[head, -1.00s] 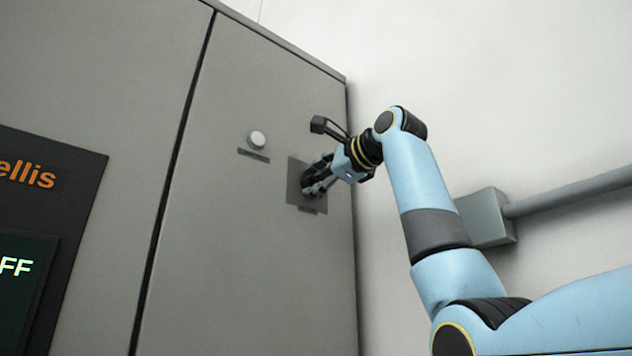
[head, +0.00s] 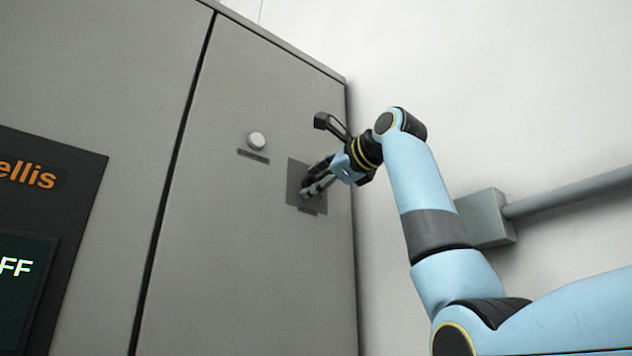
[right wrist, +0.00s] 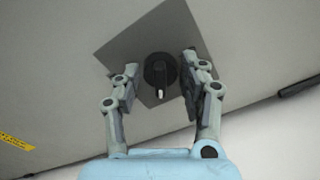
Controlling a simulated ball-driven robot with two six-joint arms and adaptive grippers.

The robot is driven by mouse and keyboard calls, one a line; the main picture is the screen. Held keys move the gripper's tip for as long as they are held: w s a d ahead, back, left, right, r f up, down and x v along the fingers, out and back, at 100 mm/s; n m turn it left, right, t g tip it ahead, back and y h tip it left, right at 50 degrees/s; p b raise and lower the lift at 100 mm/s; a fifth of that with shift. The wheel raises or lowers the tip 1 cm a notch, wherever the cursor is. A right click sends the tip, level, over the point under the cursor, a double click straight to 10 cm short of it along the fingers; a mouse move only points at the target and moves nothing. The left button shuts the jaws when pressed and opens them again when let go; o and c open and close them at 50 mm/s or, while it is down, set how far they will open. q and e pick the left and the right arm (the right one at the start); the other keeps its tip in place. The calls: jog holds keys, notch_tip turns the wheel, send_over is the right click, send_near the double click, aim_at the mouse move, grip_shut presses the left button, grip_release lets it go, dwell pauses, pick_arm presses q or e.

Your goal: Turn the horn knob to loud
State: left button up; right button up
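The horn knob (right wrist: 158,72) is a round black dial with a pale pointer mark at its lower edge in the right wrist view. It sits on a dark grey square plate (right wrist: 150,32), which also shows on the cabinet door in the head view (head: 294,176). My right gripper (right wrist: 160,70) has one finger on each side of the knob, with gaps visible, so it is open around it. In the head view my right gripper (head: 313,188) is at the plate and hides the knob. The loud marking cannot be made out. My left gripper is not in view.
A white round button (head: 257,140) with a small label is up and left of the plate. A dark display panel (head: 50,200) is at far left. A grey box (head: 486,218) with a pipe is on the wall behind my right arm.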

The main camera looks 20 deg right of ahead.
jog(key=shift+o, duration=1.1)
jog(key=v, duration=1.2)
